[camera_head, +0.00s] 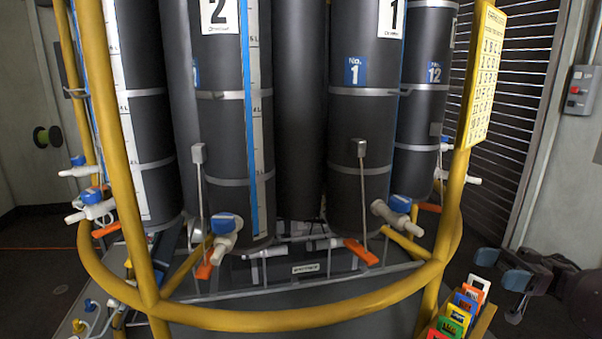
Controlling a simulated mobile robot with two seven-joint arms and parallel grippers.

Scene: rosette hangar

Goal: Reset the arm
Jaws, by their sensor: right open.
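My right gripper (502,269) comes in from the right edge at the lower right. Its blue-grey fingertips are apart, with nothing seen between them. It is just above and to the right of a row of coloured tags (457,316). My left gripper is not in view.
A yellow tubular rail (290,320) rings several tall dark cylinders (358,130) with white and blue valves (226,229) and orange handles. A yellow chart board (482,75) stands at the upper right. A grey switch box (581,90) is on the right wall. Floor shows at the left.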

